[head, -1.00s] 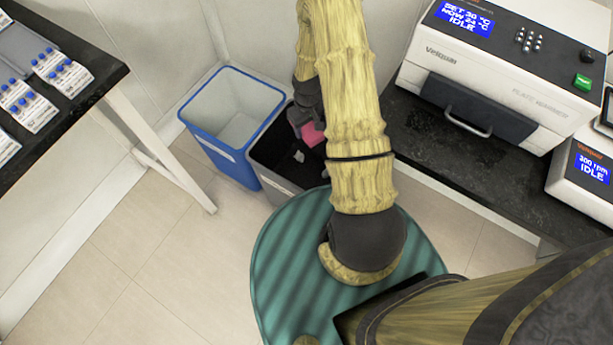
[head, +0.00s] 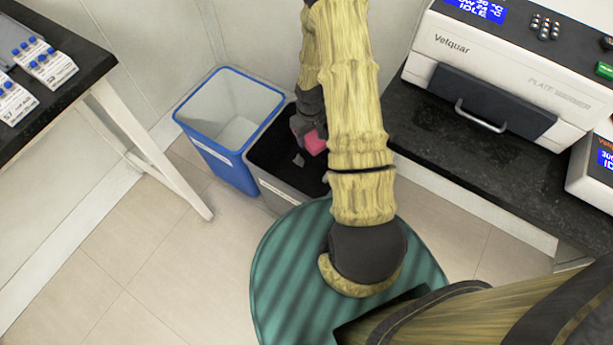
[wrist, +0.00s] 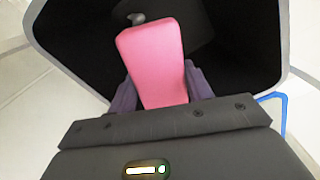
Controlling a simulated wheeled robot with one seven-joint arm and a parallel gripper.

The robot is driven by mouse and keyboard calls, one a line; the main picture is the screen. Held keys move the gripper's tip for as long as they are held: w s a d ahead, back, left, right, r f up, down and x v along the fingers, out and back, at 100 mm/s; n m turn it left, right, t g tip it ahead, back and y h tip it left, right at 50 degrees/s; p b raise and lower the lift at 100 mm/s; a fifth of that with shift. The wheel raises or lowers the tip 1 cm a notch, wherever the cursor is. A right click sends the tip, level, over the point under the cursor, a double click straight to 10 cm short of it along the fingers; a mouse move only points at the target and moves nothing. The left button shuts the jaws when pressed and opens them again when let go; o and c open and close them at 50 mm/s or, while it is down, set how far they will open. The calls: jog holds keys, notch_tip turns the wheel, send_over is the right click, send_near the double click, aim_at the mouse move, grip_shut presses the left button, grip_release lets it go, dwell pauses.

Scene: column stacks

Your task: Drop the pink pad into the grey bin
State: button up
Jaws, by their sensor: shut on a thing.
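The pink pad (head: 315,142) is held in my gripper (head: 304,128), over the opening of the grey bin (head: 282,192). In the wrist view the pink pad (wrist: 155,62) sticks out between the two fingers of my gripper (wrist: 160,92), which are shut on it. The dark inside and the pale rim of the grey bin (wrist: 282,50) surround the pad in that view. My arm hides the right part of the bin in the head view.
A blue bin (head: 232,165) stands directly left of the grey bin. A black bench (head: 440,140) with a plate warmer (head: 510,75) is on the right. A table (head: 75,75) with labelled packs is on the left. The floor between is clear.

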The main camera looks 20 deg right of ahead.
jog(key=shift+f+b, duration=1)
jog(key=shift+f, duration=0.5)
jog(key=o, duration=1.1)
jog(key=shift+r, duration=0.15)
notch_tip(320, 180, up, 17)
jog(key=p, duration=0.5)
jog(key=shift+p, duration=0.3)
jog(key=shift+r, duration=0.1)
